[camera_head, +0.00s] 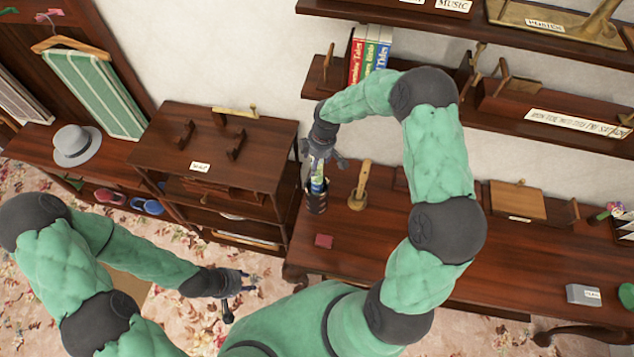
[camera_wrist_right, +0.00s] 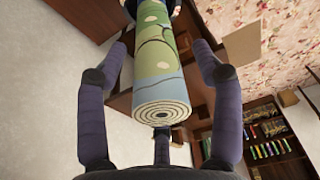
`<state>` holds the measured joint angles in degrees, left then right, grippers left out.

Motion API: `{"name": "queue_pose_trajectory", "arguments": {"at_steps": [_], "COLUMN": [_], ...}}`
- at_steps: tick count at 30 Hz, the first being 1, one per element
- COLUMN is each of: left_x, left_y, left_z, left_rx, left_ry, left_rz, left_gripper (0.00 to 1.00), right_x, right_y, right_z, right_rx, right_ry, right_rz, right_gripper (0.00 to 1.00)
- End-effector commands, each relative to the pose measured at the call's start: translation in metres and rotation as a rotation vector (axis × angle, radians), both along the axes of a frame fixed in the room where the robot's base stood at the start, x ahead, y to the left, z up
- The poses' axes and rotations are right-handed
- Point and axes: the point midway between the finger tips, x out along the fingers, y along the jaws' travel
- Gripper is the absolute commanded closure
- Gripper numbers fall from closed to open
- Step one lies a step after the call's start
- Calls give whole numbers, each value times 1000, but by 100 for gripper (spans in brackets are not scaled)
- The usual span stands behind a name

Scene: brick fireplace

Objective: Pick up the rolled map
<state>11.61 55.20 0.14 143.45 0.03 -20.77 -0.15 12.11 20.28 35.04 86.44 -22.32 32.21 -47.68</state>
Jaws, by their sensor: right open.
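The rolled map (camera_head: 318,182) stands in a dark holder (camera_head: 316,204) on the left end of the long desk, with its top sticking out. In the right wrist view the map (camera_wrist_right: 158,62) shows a green and blue printed side and a spiral end facing the camera. My right gripper (camera_head: 320,154) is above the holder. In the wrist view its fingers (camera_wrist_right: 160,54) are spread on either side of the map, with a gap on each side. My left gripper (camera_head: 242,298) hangs low, left of the desk, with its fingers apart and nothing between them.
A wooden stand (camera_head: 360,188) is just right of the holder. A dark red block (camera_head: 323,241) lies on the desk (camera_head: 400,262) in front. A shelf with several books (camera_head: 370,56) hangs above. A cabinet (camera_head: 262,135) stands to the left. The desk's middle is partly hidden by my arm.

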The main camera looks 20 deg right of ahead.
Motion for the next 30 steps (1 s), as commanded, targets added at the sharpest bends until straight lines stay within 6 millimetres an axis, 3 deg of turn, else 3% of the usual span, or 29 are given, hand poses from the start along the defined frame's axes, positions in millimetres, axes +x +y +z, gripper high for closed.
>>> {"name": "queue_pose_trajectory", "arguments": {"at_steps": [10,17,26,30], "left_x": [0,0,0,0], "left_y": [0,0,0,0], "left_z": [1,1,0,-2], "left_rx": [0,0,0,0], "left_ry": [0,0,0,0], "left_rz": [0,0,0,0], "left_gripper": [60,60,60,60], "right_x": [0,0,1,2], "right_y": [1,1,1,0], "right_z": [-8,-8,-6,8], "right_rx": [1,1,0,-1], "right_ry": [1,1,-1,-4], "right_rz": [0,0,0,-1], "right_gripper": [36,100,100,100]}}
